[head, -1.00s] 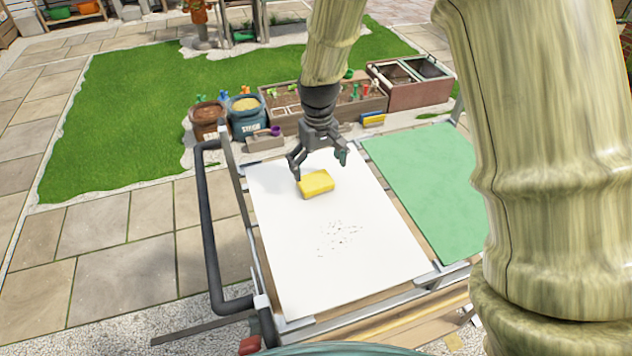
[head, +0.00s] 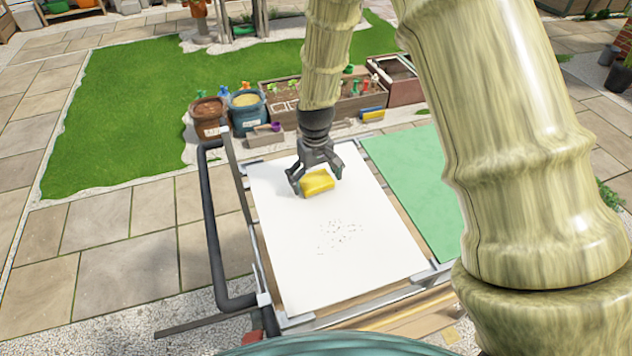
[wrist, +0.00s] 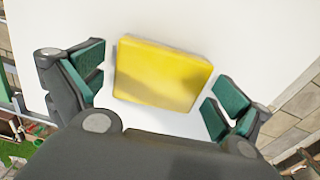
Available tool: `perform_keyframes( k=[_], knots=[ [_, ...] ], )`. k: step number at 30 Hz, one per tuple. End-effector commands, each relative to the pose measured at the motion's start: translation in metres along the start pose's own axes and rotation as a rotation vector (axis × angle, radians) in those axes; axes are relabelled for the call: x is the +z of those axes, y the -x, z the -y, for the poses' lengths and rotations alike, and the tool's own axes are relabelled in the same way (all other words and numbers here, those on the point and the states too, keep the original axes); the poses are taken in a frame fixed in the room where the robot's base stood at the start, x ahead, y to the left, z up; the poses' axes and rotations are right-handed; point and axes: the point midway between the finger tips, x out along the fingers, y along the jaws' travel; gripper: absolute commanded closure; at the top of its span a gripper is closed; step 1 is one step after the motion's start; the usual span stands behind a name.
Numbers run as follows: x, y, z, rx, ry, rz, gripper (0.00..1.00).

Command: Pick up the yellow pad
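The yellow pad (head: 318,182) lies on the white board (head: 300,260) near its far end. It also shows in the wrist view (wrist: 160,74), its top face toward the camera. My gripper (head: 316,180) is low over the pad, with its fingers at either side of it. In the wrist view my gripper (wrist: 155,88) is open, and white surface shows between each finger pad and the yellow pad.
Dark specks (head: 340,235) are scattered on the white board. A green panel (head: 415,185) lies to its right on the same frame. Beyond stand a blue sack (head: 246,113), a brown pot (head: 208,118), a wooden planter (head: 285,105) and a blue and yellow block (head: 372,114).

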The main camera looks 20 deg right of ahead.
Motion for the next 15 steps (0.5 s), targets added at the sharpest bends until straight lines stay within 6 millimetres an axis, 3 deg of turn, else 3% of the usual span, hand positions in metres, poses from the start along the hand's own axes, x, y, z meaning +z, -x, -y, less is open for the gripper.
perform_keyframes(
  k=[1, 7, 15],
  knots=[
    [0.0, 0.0, 0.0, 0.0, 0.0, 0.0, 0.07],
    [0.0001, 0.0001, -0.0001, 0.0, 0.0, 0.0, 0.44],
    [0.0001, 0.0003, -0.0002, 0.0, 0.0, 0.0, 0.45]
  ],
)
